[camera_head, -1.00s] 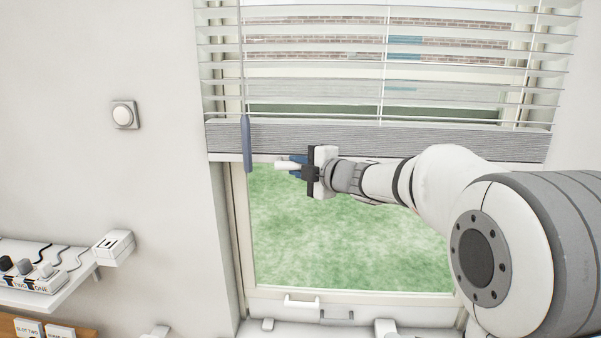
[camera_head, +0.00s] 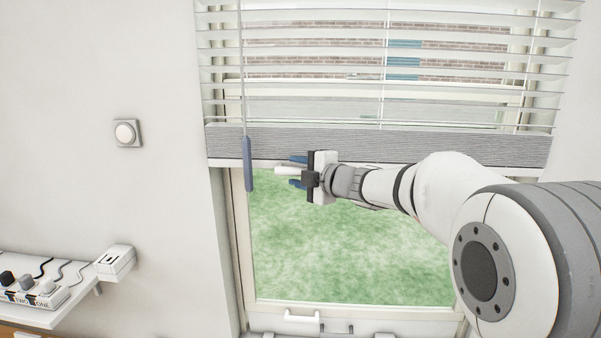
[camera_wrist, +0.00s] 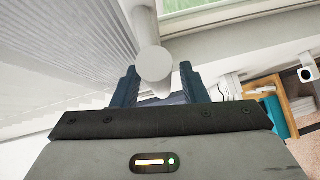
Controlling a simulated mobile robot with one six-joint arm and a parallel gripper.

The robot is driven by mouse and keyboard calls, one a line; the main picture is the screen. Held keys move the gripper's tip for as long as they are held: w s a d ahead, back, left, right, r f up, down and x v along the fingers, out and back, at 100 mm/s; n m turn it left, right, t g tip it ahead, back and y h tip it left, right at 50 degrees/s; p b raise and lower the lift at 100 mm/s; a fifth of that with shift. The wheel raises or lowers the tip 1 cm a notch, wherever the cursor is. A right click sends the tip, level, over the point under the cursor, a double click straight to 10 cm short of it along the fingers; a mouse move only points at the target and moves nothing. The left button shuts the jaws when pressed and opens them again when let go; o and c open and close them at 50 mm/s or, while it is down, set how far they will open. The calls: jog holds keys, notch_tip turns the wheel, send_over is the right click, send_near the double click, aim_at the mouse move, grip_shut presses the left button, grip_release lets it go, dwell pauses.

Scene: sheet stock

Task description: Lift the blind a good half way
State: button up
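The blind (camera_head: 380,143) hangs over the upper window, its grey slats bunched on the bottom rail and loose slats spread above. Green shows through bare glass below it. The blue-grey cord pull (camera_head: 248,163) hangs at its left end. My gripper (camera_head: 293,172) is just below the rail, left of the middle, pointing left. Its blue fingers are apart, with a white round-ended rod (camera_head: 286,170) between them. In the wrist view the white rod (camera_wrist: 153,64) stands between the fingertips with gaps at both sides. How the rod joins the blind is hidden.
A white window handle (camera_head: 302,318) is on the lower frame. A round switch (camera_head: 125,133) is on the left wall. A shelf (camera_head: 50,316) with plugs and a white box (camera_head: 115,259) juts out at lower left. The wall between is clear.

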jog(key=b+v, duration=0.1)
jog(key=v, duration=0.6)
jog(key=shift+s+d, duration=0.3)
